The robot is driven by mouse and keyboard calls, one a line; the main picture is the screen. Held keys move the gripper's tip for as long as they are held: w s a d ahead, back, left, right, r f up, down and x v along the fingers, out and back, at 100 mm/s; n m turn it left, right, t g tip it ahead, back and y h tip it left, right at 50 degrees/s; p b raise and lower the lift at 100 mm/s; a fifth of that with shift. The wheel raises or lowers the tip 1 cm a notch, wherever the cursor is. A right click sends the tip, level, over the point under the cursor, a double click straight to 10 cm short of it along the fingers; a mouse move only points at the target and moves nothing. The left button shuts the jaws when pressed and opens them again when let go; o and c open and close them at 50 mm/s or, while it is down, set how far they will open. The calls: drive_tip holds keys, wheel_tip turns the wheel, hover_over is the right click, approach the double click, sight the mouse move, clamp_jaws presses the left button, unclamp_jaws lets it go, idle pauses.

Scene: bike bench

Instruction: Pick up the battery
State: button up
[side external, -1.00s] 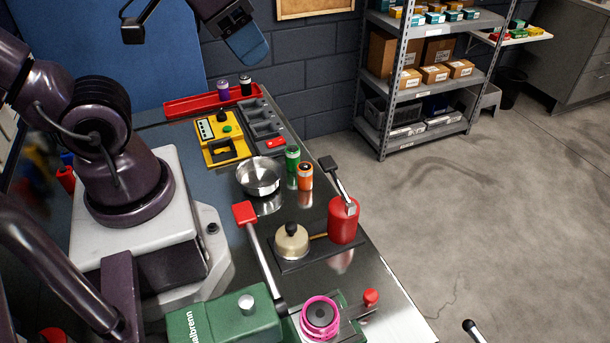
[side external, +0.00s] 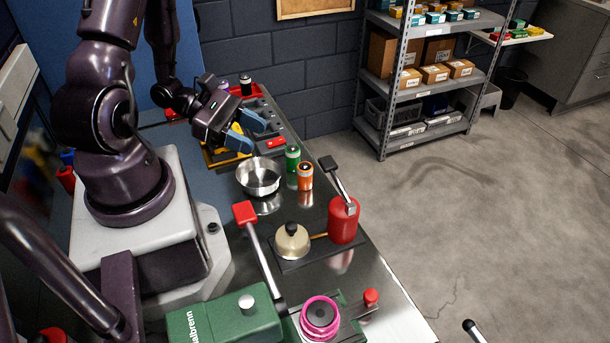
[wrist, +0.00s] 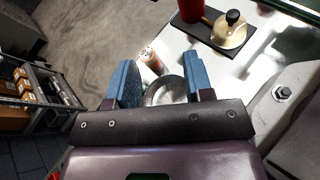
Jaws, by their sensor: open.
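Several battery-like cylinders are in view. A green battery (side external: 292,159) and an orange battery (side external: 305,176) stand upright beside the metal bowl (side external: 259,178). A black one (side external: 245,85) stands in the red tray (side external: 262,91) at the back, and a purple one there is partly hidden by my arm. My gripper (side external: 252,133) is open and empty, above the yellow device and left of the green battery. In the wrist view the orange battery (wrist: 151,60) shows beyond and between my blue fingers (wrist: 159,82); the green one cannot be made out there.
A red bottle (side external: 342,221) and a cream round-lidded object (side external: 292,241) stand on a dark board in front. A red-handled lever (side external: 245,213) rises from the green machine (side external: 225,318). A yellow device and grey tray lie under my gripper. Shelves (side external: 430,75) stand beyond the bench.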

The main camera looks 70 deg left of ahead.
drive_tip(key=f+n+y, duration=0.1)
drive_tip(key=s+a+f+n+t+y, duration=0.1)
drive_tip(key=f+n, duration=0.1)
drive_tip(key=a+f+n+t+y, duration=0.1)
drive_tip(key=n, duration=0.1)
drive_tip(key=shift+s+a+f, duration=0.25)
drive_tip(key=shift+s, duration=0.05)
approach(306, 165)
drive_tip(key=shift+w+d+f, duration=0.55)
drive_tip(key=shift+w+d, duration=0.2)
drive_tip(key=shift+w, duration=0.15)
drive_tip(key=shift+a+x, duration=0.2)
drive_tip(key=shift+x, duration=2.65)
drive_tip(key=shift+w, duration=0.1)
drive_tip(key=c, duration=0.7)
drive_tip(key=shift+r, duration=0.1)
drive_tip(key=shift+c, duration=0.2)
